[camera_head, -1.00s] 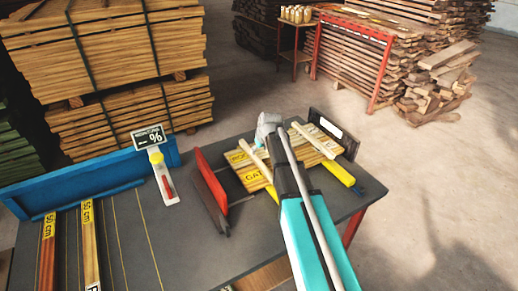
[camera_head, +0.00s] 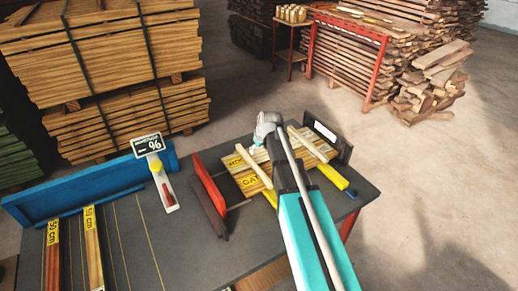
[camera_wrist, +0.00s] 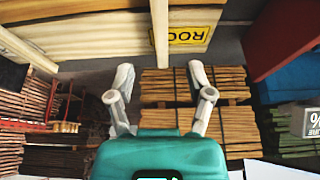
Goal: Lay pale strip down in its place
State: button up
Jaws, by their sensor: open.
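A pale strip (camera_head: 94,255) with a yellow 50 cm label lies at the left of the grey table, beside a redder labelled strip (camera_head: 51,262). It lies among thin yellow lines. I cannot tell whether it is the task's strip. My gripper (camera_head: 266,130) is at the far right part of the table, well away from these strips and near a pale labelled board stack (camera_head: 302,154). In the wrist view my gripper (camera_wrist: 160,86) has its fingers spread with nothing between them. A pale board surface with a yellow label (camera_wrist: 190,35) fills the top there.
A blue rail (camera_head: 90,186) edges the table's back left. A sign with a percent mark (camera_head: 149,144) and a red-sided stand (camera_head: 208,188) stand mid-table. A dark upright plate (camera_head: 327,135) is behind the stack. Lumber piles (camera_head: 100,60) stand beyond on the floor.

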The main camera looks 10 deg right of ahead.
dwell(0.4)
jog(key=s+a+f+m+g+h, duration=0.1)
jog(key=s+m+g, duration=0.2)
jog(key=s, duration=2.1)
jog(key=shift+s+f+m+g, duration=0.2)
jog(key=shift+s+m+g, duration=0.15)
jog(key=shift+g, duration=0.25)
jog(key=shift+c, duration=0.8)
jog(key=shift+a, duration=0.2)
